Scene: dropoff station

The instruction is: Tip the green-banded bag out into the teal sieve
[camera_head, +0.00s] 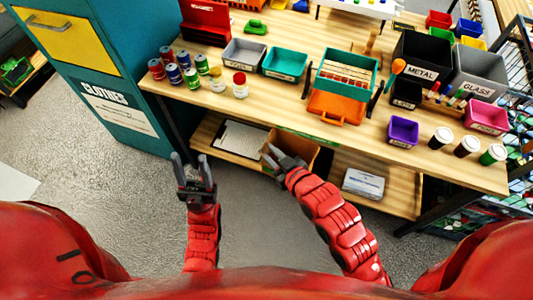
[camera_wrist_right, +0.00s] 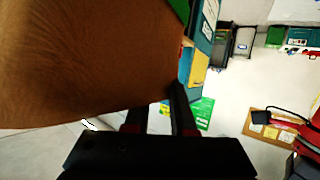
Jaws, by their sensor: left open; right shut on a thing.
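My right gripper (camera_head: 278,160) is shut on a brown paper bag (camera_head: 297,147) in front of the table's front edge. In the right wrist view the bag (camera_wrist_right: 85,60) fills the upper left, and a bit of its green band (camera_wrist_right: 181,9) shows at the top. The bag's contents are hidden. The teal sieve (camera_head: 346,59), a teal frame with slats, stands on the table above an orange tray (camera_head: 336,107), beyond and right of the bag. My left gripper (camera_head: 193,180) is open and empty, left of the bag and off the table.
A grey bin (camera_head: 243,54) and a teal bin (camera_head: 285,64) stand left of the sieve. Cans and jars (camera_head: 184,70) are at the table's left. A black METAL bin (camera_head: 421,59), a purple bin (camera_head: 402,132) and lidded cups (camera_head: 467,146) are at right. The lower shelf (camera_head: 375,160) holds a white box (camera_head: 363,184).

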